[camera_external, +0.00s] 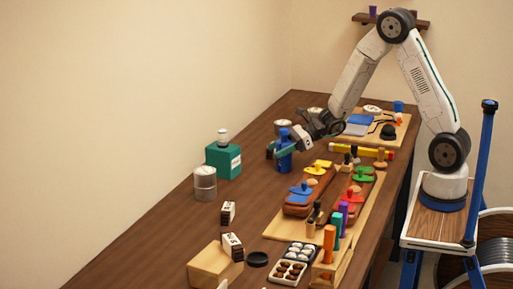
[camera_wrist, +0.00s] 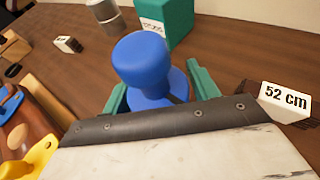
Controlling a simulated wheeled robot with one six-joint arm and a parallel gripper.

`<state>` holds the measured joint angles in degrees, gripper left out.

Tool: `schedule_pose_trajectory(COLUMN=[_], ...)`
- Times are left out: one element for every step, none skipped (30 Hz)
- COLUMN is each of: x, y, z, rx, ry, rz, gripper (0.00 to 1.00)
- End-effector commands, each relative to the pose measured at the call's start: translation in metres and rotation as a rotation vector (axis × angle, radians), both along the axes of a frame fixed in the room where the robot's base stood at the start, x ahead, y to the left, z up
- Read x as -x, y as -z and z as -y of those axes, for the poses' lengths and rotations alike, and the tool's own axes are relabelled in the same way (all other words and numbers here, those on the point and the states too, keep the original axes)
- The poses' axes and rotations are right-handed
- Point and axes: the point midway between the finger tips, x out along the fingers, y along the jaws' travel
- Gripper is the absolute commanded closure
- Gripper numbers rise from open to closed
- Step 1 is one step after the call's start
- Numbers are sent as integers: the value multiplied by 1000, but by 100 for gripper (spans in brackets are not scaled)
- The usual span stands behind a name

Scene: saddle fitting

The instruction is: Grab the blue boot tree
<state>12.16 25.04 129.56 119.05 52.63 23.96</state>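The blue boot tree (camera_wrist: 142,62), a smooth blue piece with a rounded knob on top and a wider part below, stands upright on the wooden table. It also shows in the external view (camera_external: 285,160), at the table's left side. My gripper (camera_wrist: 157,92) is at it, with one green finger on each side. The fingers look spread, and I see no clear contact; the grey palm edge hides the boot tree's lower part. In the external view my gripper (camera_external: 286,147) reaches it from the right and partly covers it.
A teal box (camera_external: 223,161) and a grey can (camera_external: 205,184) stand to the left. Brown leather pieces with coloured handles (camera_external: 304,194) lie on a board at the right. A yellow level (camera_external: 345,151) lies behind them. Bare table (camera_external: 175,235) shows at front left.

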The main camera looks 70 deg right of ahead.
Motion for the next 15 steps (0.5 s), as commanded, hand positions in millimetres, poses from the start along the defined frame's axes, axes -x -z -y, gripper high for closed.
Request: schedule_pose_trajectory(x=[0,0,0,0,0,0,0,0,0,0,0,0,0,0,0], y=[0,0,0,0,0,0,0,0,0,-1,-1,-2,-4,-7,-13], z=[0,0,0,0,0,0,0,0,0,0,0,0,0,0,0], rx=[0,0,0,0,0,-1,-1,-1,-1,-1,0,0,1,1,1], ry=[0,0,0,0,0,0,0,0,0,0,0,0,0,0,1], rz=[0,0,0,0,0,1,1,1,1,1,1,1,3,3,5], gripper=[55,63,74,77,77,77,77,77,77,77,77,77,77,77,77])
